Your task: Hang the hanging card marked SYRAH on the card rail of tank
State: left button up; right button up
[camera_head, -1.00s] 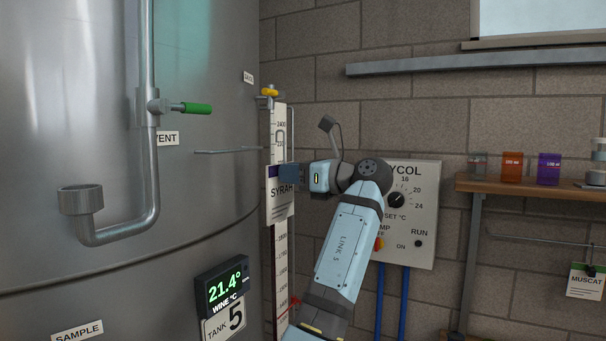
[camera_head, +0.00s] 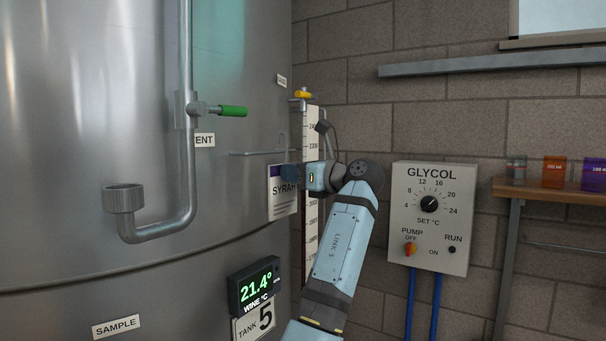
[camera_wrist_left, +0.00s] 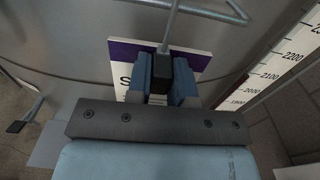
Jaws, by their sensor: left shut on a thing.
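The SYRAH card (camera_head: 283,203) is white with a purple top band and a thin wire hook above it. My left gripper (camera_head: 291,177) is shut on its upper part and holds it roughly upright in front of the tank wall. The card rail (camera_head: 257,153) is a thin metal rod on tank 5. In the head view the card's hook overlaps the rail's right end; I cannot tell whether they touch. In the left wrist view the card (camera_wrist_left: 122,54) shows behind the fingers (camera_wrist_left: 162,78), and the rail (camera_wrist_left: 205,13) with its upturned end lies close to the hook wire. My right gripper is not in view.
A level gauge (camera_head: 312,125) stands just behind my wrist. A pipe with a green-handled valve (camera_head: 232,111) juts out left of the rail. The tank display (camera_head: 256,286) is below the card. A glycol box (camera_head: 432,225) hangs on the wall at right.

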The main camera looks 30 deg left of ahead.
aim_at(285, 185)
pick_arm(q)
jog(key=shift+w+a, duration=0.1)
jog(key=shift+a, duration=1.35)
jog(key=shift+f, duration=0.7)
jog(key=shift+f+b, duration=0.3)
jog(key=shift+f, duration=0.5)
jog(key=o, duration=0.9)
